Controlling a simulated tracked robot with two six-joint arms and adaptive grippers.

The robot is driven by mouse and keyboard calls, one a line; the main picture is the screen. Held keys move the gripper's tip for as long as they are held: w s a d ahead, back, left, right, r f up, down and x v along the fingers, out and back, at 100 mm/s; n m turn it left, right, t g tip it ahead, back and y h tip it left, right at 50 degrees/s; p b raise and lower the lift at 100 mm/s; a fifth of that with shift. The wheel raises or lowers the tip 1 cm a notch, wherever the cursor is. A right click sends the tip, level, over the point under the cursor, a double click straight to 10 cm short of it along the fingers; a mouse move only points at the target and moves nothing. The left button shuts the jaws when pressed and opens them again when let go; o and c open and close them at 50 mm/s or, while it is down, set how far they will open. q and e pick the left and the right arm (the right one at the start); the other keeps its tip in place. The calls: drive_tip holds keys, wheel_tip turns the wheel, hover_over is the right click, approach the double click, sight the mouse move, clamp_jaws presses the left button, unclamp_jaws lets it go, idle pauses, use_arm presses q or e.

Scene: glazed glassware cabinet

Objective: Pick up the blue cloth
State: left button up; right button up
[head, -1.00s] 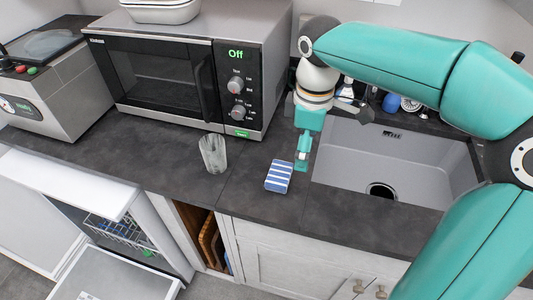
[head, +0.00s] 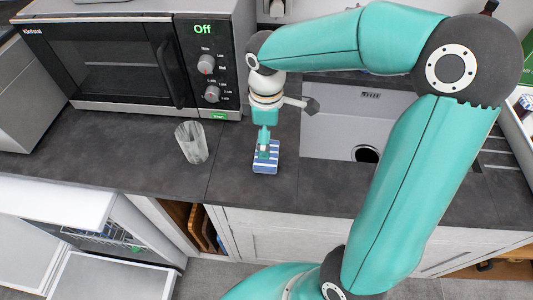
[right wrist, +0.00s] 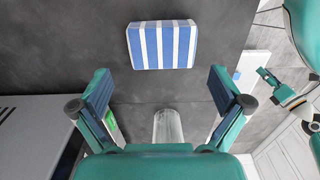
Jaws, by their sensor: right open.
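The blue cloth (head: 266,168) is a folded, blue-and-white striped block lying on the dark worktop, between the glass and the sink. In the right wrist view the cloth (right wrist: 162,45) lies flat beyond my fingertips. My right gripper (head: 264,148) points down over it and hides part of it in the head view. In the right wrist view the right gripper (right wrist: 165,92) has its two fingers wide apart with nothing between them. My left gripper (right wrist: 284,93) seems to show at the right edge of that view, its jaws unclear.
A clear glass tumbler (head: 191,142) stands left of the cloth. A microwave (head: 125,60) reading "Off" stands behind. A grey sink (head: 345,130) is at right. Below the worktop at left, a dishwasher (head: 70,207) stands open. Bare worktop lies around the cloth.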

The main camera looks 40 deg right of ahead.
drive_tip(key=shift+s+f, duration=0.1)
drive_tip(key=shift+f, duration=0.75)
wheel_tip(320, 180, down, 5)
drive_tip(key=shift+a+r+p, duration=0.1)
drive_tip(key=shift+p, duration=0.3)
drive_tip(key=shift+c, duration=0.3)
drive_tip(key=c, duration=0.8)
wheel_tip(320, 180, up, 20)
